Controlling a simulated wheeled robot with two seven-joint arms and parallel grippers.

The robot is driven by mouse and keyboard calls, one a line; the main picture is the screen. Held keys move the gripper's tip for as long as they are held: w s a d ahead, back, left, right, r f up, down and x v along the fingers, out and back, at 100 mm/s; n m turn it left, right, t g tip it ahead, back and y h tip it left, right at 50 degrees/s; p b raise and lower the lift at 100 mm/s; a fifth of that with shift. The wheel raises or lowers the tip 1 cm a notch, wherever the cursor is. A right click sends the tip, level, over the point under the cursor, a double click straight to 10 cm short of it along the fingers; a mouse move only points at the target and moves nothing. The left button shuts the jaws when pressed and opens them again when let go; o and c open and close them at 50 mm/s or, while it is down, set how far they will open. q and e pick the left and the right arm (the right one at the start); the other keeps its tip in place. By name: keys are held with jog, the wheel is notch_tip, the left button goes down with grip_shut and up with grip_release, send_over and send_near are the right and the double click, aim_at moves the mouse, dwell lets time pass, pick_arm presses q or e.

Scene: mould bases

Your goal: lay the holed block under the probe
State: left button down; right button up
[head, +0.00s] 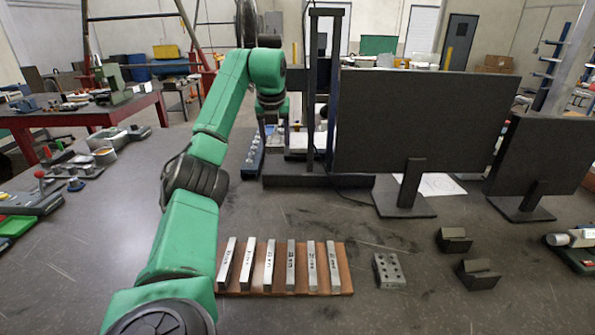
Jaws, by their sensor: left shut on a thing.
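A grey metal block with several round holes in its top (388,270) lies on the bench, right of the wooden board and in front of the monitors. A tall dark stand (313,95) with a wide dark base (315,181) rises at the back; its probe tip is not clear to me. My left arm reaches far back, and its gripper (272,130) is low beside the stand's left side. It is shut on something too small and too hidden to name. My right gripper is out of view.
A brown board (347,281) carries several marked grey bars. A blue rack (253,157) stands left of the stand. Two dark monitors (425,115) (540,160) block the back right. Two dark notched blocks (454,240) (478,274) lie at right.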

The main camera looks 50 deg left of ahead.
pick_arm(q)
notch_tip(320, 180, down, 12)
jog(key=b, duration=0.4)
jog(key=shift+w, duration=0.15)
notch_tip(320, 180, down, 5)
jog(key=shift+r+b, duration=0.1)
jog(key=shift+b, duration=0.65)
jog(key=shift+r, duration=0.1)
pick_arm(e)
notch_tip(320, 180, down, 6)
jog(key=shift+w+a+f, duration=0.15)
pick_arm(q)
jog(key=shift+c, duration=0.6)
grip_release()
